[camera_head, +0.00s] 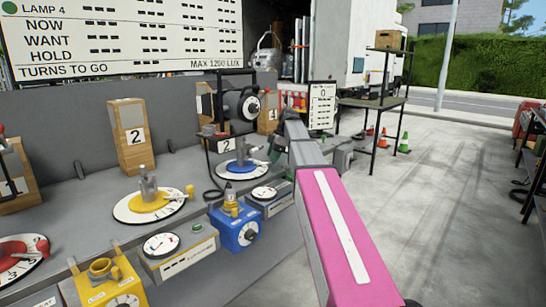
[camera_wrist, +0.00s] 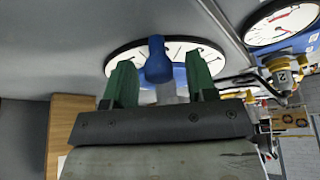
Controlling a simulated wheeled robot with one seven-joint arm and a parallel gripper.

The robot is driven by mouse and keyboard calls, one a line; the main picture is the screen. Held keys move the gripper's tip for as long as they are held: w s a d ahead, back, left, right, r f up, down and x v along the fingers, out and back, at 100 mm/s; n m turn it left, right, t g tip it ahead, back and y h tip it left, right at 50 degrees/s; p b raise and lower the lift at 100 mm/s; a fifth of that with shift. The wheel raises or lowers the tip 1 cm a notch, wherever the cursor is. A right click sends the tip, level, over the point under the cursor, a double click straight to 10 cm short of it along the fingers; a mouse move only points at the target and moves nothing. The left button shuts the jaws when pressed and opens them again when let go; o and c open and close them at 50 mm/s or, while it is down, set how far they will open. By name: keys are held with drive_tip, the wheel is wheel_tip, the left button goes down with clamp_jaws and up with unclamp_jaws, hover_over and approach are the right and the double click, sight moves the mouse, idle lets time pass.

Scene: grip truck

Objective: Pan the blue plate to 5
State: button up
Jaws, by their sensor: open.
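The blue plate (camera_head: 240,169) is a round white dial with a blue centre on the grey bench, in the middle of the head view. In the wrist view the same plate (camera_wrist: 128,57) lies just beyond my gripper, its numbers too small to read. A blue knob (camera_wrist: 157,65) stands up from it. My gripper (camera_wrist: 160,80) is open, with one green finger to the left of the knob and one to the right. I cannot tell whether either finger touches the knob. In the head view the arm hides part of the gripper, which is at the plate's right side.
A yellow plate (camera_head: 150,206) and a red plate (camera_head: 18,258) lie further left. A lamp (camera_head: 240,103) and wooden block 2 (camera_head: 132,137) stand behind. A blue box (camera_head: 236,230) and a yellow box (camera_head: 108,284) are in front. A sign board (camera_head: 120,40) hangs above.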

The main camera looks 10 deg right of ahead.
drive_tip(key=v, duration=1)
drive_tip(key=shift+d+r, duration=0.2)
drive_tip(key=shift+r, duration=0.05)
